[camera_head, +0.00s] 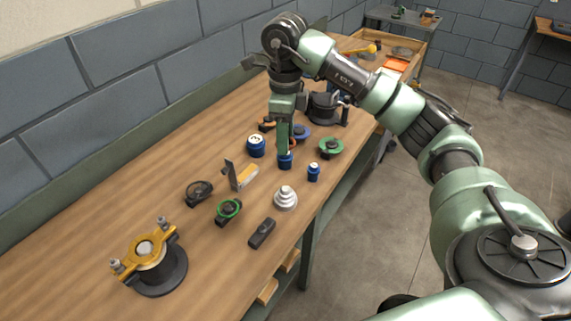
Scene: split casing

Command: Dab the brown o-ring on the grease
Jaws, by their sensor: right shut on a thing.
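My right gripper (284,149) points down over the middle of the wooden bench. It is shut on a brown o-ring (292,142), which shows only in part beside the green fingers. A small blue pot (286,162) stands directly below the fingertips; whether the ring touches it I cannot tell, and its contents are hidden. Two more blue pots stand close by, a larger one with a white label (256,146) to the left and a smaller one (313,173) to the right. Which pot holds the grease I cannot tell. My left gripper is out of view.
In front are an upright bracket (237,174), a silver stepped cone (285,197) and a black block (262,233). A yellow-clamped casing (153,264) stands front left.

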